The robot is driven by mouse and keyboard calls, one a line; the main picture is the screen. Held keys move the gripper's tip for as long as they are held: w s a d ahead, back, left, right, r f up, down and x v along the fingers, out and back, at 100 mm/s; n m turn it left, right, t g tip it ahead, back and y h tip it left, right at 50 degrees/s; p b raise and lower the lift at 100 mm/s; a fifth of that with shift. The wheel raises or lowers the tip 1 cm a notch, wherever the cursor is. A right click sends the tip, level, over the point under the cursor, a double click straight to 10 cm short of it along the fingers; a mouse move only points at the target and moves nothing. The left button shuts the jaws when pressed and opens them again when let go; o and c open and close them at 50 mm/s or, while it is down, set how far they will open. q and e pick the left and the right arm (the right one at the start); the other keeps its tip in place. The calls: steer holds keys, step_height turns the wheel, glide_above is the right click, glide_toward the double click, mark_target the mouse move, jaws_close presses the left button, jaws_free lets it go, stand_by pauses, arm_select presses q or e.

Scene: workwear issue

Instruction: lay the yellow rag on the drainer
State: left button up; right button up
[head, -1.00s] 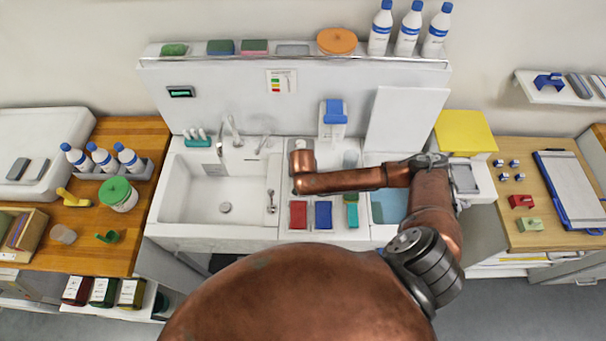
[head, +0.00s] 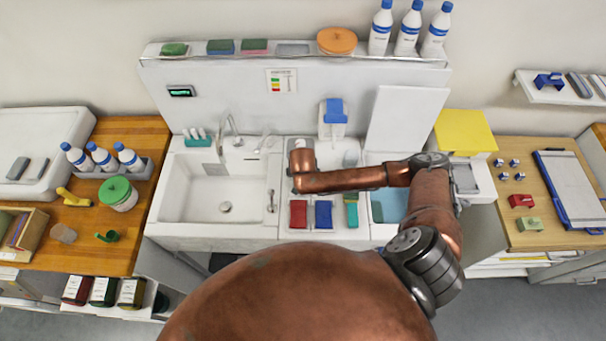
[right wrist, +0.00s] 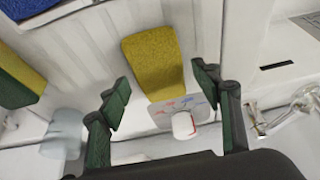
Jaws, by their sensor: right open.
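The yellow rag (right wrist: 153,62) is a flat, rough-textured piece lying on the white ribbed drainer (right wrist: 90,52). In the right wrist view it shows beyond and between my right gripper's (right wrist: 160,88) two dark green fingertips. The fingers are spread, with a visible gap on each side of the rag. In the head view the right wrist (head: 302,168) hangs over the back left of the drainer and hides the rag and gripper. My left gripper is in neither current view.
The sink basin (head: 205,198) is left. A white knob (right wrist: 183,124) and a clear cup (right wrist: 62,135) stand close to the gripper.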

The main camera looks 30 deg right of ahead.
steer(key=v, duration=1.1)
steer(key=shift+r, duration=0.2)
steer(key=shift+s+a, duration=0.1)
